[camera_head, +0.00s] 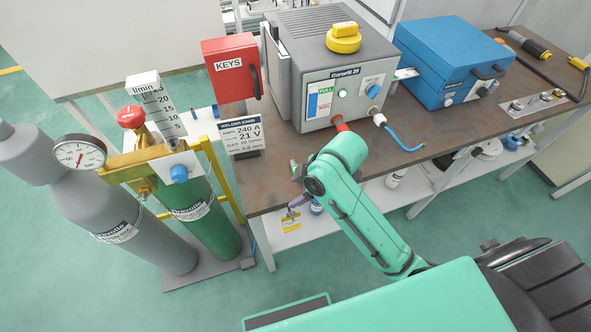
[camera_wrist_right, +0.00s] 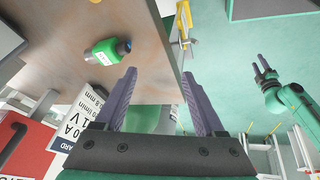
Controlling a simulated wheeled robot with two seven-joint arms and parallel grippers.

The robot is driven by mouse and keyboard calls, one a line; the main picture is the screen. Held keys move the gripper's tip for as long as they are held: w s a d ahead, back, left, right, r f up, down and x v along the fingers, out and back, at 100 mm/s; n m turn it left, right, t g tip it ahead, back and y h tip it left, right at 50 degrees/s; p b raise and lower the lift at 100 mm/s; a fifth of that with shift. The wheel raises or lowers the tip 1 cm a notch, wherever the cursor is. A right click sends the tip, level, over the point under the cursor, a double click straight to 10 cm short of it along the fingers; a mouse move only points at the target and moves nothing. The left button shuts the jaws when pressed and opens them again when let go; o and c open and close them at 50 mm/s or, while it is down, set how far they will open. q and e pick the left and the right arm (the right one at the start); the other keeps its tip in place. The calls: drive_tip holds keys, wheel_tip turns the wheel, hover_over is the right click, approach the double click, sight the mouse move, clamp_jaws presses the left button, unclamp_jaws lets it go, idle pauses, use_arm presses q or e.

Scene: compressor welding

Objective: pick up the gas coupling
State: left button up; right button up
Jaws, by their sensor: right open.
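The gas coupling appears to be the small green and white fitting with a dark end (camera_wrist_right: 107,51), lying on the brown bench top in the right wrist view. In the head view a small greenish piece (camera_head: 294,164) shows at the bench's front left edge, partly hidden by my right arm. My right gripper (camera_head: 295,188) is at that edge, seen from above and partly hidden by its own wrist. In the wrist view its purple fingers (camera_wrist_right: 158,100) are wide apart with nothing between them; the fitting is beyond the left finger, apart from it. My left gripper (camera_wrist_right: 261,69) shows far right, its fingers apart and empty.
The grey welder (camera_head: 340,70), red key box (camera_head: 231,67) and welder card (camera_head: 241,135) stand on the bench near my right arm. A blue case (camera_head: 450,60) sits further right. Gas cylinders (camera_head: 120,220) stand left of the bench.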

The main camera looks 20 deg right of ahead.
drive_tip(key=w+a+r+n, duration=0.1)
drive_tip(key=n, duration=0.1)
drive_tip(key=w+a+r+n, duration=0.1)
drive_tip(key=n, duration=0.2)
drive_tip(key=w+a+r+n, duration=0.1)
drive_tip(key=n, duration=0.1)
drive_tip(key=shift+r+g, duration=0.3)
drive_tip(key=shift+g, duration=0.1)
drive_tip(key=w+d+r+n+g+h, duration=0.1)
drive_tip(key=w+d+r+n+h, duration=0.2)
drive_tip(key=n, duration=0.5)
drive_tip(key=w+d+r+n+g+h, duration=0.1)
drive_tip(key=d+r+n, duration=0.2)
drive_tip(key=r+n, duration=0.4)
drive_tip(key=shift+n, duration=0.4)
drive_tip(key=f+p, duration=0.1)
drive_tip(key=f, duration=0.3)
drive_tip(key=f+p, duration=0.1)
drive_tip(key=f, duration=0.4)
drive_tip(key=f+p, duration=0.2)
drive_tip(key=f, duration=0.3)
drive_tip(key=shift+w+a, duration=0.2)
drive_tip(key=shift+a, duration=0.1)
drive_tip(key=shift+f, duration=0.5)
use_arm(q)
drive_tip(key=r, duration=0.4)
drive_tip(key=shift+d+r, duration=0.1)
drive_tip(key=shift+d, duration=0.25)
use_arm(e)
clamp_jaws()
